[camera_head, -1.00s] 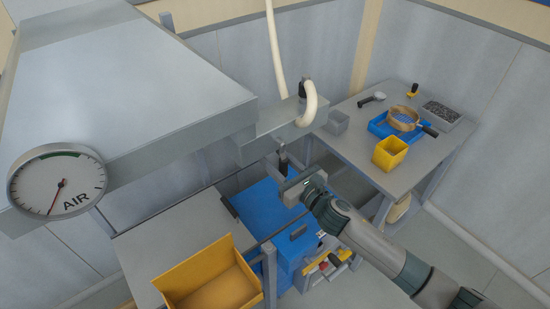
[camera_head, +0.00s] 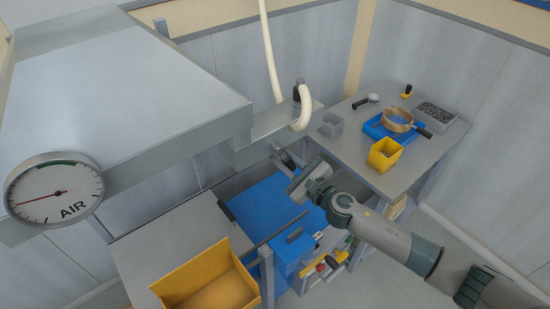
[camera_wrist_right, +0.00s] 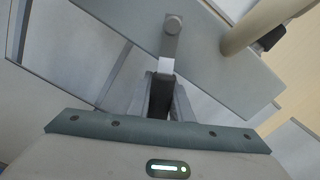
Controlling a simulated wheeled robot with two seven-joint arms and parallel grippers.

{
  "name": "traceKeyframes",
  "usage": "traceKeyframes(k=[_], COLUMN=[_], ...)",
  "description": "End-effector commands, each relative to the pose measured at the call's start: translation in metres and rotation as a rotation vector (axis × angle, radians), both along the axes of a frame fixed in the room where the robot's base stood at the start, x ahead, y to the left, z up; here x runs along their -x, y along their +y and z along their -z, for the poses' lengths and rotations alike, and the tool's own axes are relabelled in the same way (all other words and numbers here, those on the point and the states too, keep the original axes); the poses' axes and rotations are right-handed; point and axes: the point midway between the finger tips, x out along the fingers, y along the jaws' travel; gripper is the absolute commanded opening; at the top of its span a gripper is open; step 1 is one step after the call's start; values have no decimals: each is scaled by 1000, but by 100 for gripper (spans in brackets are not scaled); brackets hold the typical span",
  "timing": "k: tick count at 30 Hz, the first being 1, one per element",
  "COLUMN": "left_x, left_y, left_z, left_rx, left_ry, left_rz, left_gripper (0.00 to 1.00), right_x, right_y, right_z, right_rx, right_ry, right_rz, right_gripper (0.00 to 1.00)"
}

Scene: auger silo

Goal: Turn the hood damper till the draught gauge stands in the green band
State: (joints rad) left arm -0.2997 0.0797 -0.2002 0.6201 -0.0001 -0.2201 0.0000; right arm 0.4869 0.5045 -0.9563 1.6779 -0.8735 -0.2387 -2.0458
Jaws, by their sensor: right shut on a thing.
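The draught gauge (camera_head: 54,192), a round white dial marked AIR, hangs on the front edge of the grey hood (camera_head: 115,90). Its red needle points left and slightly down, outside the green band (camera_head: 56,165) at the top of the dial. The damper lever (camera_wrist_right: 171,42) is a grey arm with a round pivot end on the hood's duct. In the head view the lever (camera_head: 281,157) slants down to the right. My right gripper (camera_head: 296,174) is shut on its lower end, and the fingers (camera_wrist_right: 164,95) hide that end. My left gripper is out of view.
A grey table (camera_head: 355,150) at the right bears a yellow bin (camera_head: 384,154), a blue tray (camera_head: 376,130) with a sieve, and a grey gravel box (camera_head: 434,113). A yellow crate (camera_head: 208,285) stands at the front. A cream hose (camera_head: 268,50) hangs above the duct.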

Motion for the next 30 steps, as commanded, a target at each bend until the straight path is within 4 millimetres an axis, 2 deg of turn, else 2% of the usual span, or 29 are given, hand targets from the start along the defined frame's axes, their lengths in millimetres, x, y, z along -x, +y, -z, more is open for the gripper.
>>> traceKeyframes(k=[11, 12, 14, 24, 30], left_x=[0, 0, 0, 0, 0], left_y=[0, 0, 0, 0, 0], left_z=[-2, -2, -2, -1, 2], left_rx=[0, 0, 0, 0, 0], left_ry=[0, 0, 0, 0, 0], left_rz=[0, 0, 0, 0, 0], left_gripper=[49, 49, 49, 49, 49], right_x=[-2, -2, -2, -1, 7], right_y=[-2, -2, -2, -3, -10], right_z=[-1, -1, -1, -1, 0], right_rx=[33, 32, 32, 31, 33], right_ry=[-24, -24, -24, -23, -23], right_rz=[0, 0, 0, 1, 1], right_gripper=[0, 26, 38, 38, 38])
